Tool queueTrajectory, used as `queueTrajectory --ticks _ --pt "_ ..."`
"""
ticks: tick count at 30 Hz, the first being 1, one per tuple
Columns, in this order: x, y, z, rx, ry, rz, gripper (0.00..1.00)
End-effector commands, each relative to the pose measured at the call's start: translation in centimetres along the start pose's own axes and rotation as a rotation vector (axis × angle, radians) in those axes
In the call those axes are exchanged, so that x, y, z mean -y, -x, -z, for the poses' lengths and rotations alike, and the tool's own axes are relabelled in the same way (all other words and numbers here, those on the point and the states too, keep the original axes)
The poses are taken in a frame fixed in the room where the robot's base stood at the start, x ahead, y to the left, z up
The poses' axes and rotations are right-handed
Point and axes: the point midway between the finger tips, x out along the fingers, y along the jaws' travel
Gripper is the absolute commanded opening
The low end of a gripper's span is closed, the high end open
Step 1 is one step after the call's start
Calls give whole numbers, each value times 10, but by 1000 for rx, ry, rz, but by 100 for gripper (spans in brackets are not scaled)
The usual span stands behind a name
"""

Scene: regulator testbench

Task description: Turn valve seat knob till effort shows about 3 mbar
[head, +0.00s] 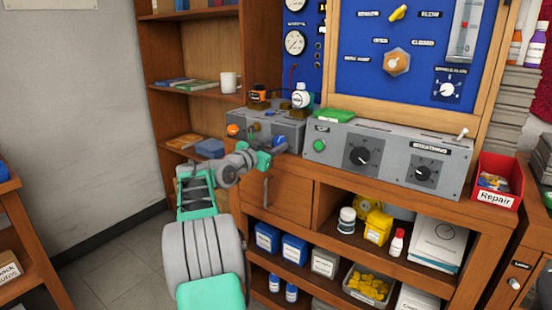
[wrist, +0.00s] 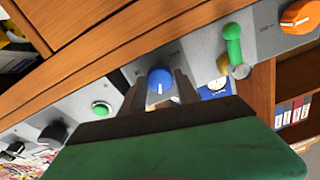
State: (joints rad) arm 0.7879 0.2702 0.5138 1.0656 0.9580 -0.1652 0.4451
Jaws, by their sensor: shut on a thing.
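A blue knob (head: 279,142) sits on the front of the small grey bench unit (head: 262,122). In the wrist view the blue knob (wrist: 159,78) has a white pointer line and stands between my two dark fingers. My gripper (wrist: 160,92) is shut on its sides; in the head view my gripper (head: 270,152) reaches the unit from the front left. I cannot read a label naming the knob. A small round dial (wrist: 217,84) shows beside the right finger, partly hidden, and its reading is too small to tell. I cannot make out an effort value in either view.
A green lever (wrist: 233,45) and an orange knob (wrist: 299,17) are on the same unit. A larger grey unit (head: 390,157) with black knobs and a green button (head: 319,146) stands to the right. Bottles (head: 301,97) and a mug (head: 229,82) are nearby.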

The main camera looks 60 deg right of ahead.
Motion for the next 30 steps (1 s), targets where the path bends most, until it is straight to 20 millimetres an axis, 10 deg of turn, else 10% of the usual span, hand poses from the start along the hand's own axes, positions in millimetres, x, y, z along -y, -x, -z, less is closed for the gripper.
queueTrajectory --ticks 30 --pt "-2 0 -6 4 -724 -8 0"
